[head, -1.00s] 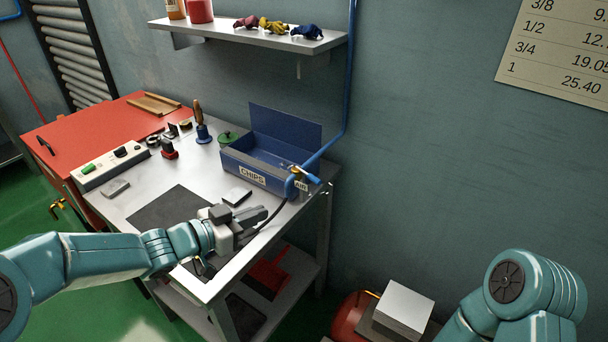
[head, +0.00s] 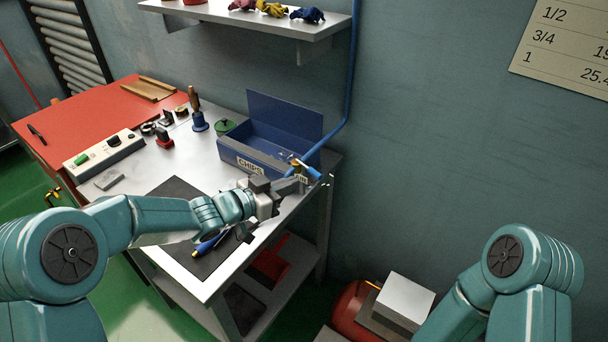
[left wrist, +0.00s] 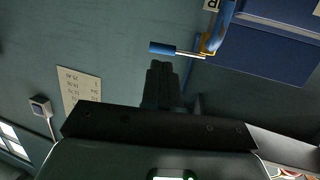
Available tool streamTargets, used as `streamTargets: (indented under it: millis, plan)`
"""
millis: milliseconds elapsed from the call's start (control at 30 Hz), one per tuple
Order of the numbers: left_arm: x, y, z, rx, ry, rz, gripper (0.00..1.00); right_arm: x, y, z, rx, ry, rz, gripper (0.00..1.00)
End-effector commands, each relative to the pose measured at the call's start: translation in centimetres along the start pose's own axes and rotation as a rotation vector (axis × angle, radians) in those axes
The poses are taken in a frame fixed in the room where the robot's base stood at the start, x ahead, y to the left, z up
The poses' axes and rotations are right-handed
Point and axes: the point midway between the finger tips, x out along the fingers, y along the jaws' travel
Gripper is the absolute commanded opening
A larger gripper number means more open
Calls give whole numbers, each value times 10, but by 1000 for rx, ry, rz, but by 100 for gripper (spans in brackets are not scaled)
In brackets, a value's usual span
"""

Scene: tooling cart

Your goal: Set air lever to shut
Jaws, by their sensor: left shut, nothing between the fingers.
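The air lever has a blue grip (head: 314,172) on a thin metal rod. It sits at the brass valve at the lower end of the blue pipe, by the cart's back right corner. In the left wrist view the lever (left wrist: 163,48) points left from the brass valve (left wrist: 208,44), roughly crosswise to the blue pipe. My left gripper (head: 298,185) is shut and empty, just below and left of the lever. In the left wrist view its closed fingers (left wrist: 160,72) lie just under the blue grip. I cannot tell whether they touch. My right gripper is out of view.
The blue chips box (head: 240,160) stands just left of the valve, close to my left gripper. The AIR label (head: 301,178) is partly covered. A blue-handled tool (head: 208,245) lies on the dark mat (head: 172,190).

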Motion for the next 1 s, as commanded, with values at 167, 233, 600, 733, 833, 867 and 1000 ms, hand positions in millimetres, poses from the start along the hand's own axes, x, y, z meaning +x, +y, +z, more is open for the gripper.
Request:
streamTargets:
  millis: [167,233,600,733,833,867,1000]
  plan:
    - [33,-1,-1,0,0,1,0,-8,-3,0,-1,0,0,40]
    - [42,-2,-1,0,-1,1,0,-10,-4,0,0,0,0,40]
    - [55,-4,-1,0,1,-1,0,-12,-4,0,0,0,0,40]
    - [55,-4,-1,0,1,-1,0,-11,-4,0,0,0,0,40]
    - [60,-1,-1,1,1,0,0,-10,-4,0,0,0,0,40]
    - [63,0,-1,1,1,1,0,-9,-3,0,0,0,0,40]
    - [76,5,-5,0,1,0,0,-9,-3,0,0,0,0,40]
